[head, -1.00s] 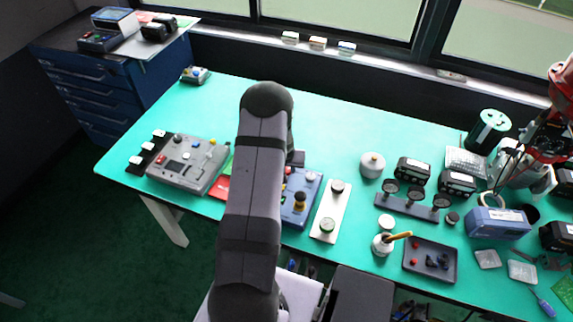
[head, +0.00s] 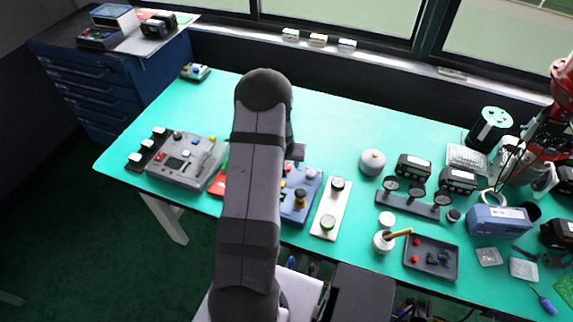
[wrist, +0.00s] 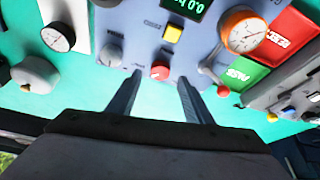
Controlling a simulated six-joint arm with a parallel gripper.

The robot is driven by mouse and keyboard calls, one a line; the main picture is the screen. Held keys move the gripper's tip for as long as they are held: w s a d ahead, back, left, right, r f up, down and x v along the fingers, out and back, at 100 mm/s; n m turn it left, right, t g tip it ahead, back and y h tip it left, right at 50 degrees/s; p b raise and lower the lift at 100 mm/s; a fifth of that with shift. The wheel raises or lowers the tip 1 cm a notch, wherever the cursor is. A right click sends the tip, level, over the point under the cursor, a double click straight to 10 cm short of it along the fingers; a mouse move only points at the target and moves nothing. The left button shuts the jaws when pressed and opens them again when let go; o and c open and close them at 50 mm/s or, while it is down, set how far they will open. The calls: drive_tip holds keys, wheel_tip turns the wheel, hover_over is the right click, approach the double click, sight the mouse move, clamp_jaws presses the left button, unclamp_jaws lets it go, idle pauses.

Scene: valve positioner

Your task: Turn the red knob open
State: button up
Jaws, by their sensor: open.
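The red knob (wrist: 160,70) is a small round knob with a pale mark, on the face of a blue-grey control panel (wrist: 134,40) in the wrist view. My gripper (wrist: 160,77) is open, with one finger to each side of the knob and clear gaps between. The fingertips point at the panel; I cannot tell whether they reach the knob's depth. In the head view the blue panel (head: 312,183) shows right of my arm, which hides part of it. I cannot make out the red knob for certain there.
On the panel are a yellow button (wrist: 173,33), a digital display and an orange-rimmed gauge (wrist: 242,31). Red and green cards (wrist: 243,73) lie to its right in the wrist view. A white plate with dials (head: 329,212) stands close beside the panel in the head view.

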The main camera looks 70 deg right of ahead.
drive_tip(key=shift+b+v, duration=0.4)
drive_tip(key=shift+v, duration=1.65)
drive_tip(key=w+f+b, duration=0.1)
drive_tip(key=b, duration=0.1)
drive_tip(key=w+f+b, duration=0.1)
drive_tip(key=b, duration=0.1)
drive_tip(key=shift+d+f+b, duration=0.15)
drive_tip(key=shift+f+b, duration=0.15)
drive_tip(key=shift+f, duration=0.1)
drive_tip(key=shift+n+t+h, duration=0.4)
drive_tip(key=shift+n+h, duration=0.4)
drive_tip(key=shift+h, duration=0.1)
drive_tip(key=w+b, duration=0.1)
drive_tip(key=b, duration=0.1)
drive_tip(key=w+d+b, duration=0.1)
drive_tip(key=b, duration=0.1)
drive_tip(key=w+d+b, duration=0.1)
drive_tip(key=w+b, duration=0.1)
drive_tip(key=shift+d+r, duration=0.25)
drive_tip(key=shift+r, duration=0.15)
drive_tip(key=s+a+m+g, duration=0.1)
drive_tip(key=m, duration=0.1)
drive_tip(key=s+r+m+y, duration=0.1)
drive_tip(key=s+m, duration=0.1)
drive_tip(key=s+a+r+m+g, duration=0.1)
drive_tip(key=m, duration=0.1)
drive_tip(key=shift+s+a+g+y, duration=0.3)
drive_tip(key=shift+s+a+y, duration=0.05)
drive_tip(key=shift+y, duration=0.05)
drive_tip(key=shift+f, duration=0.1)
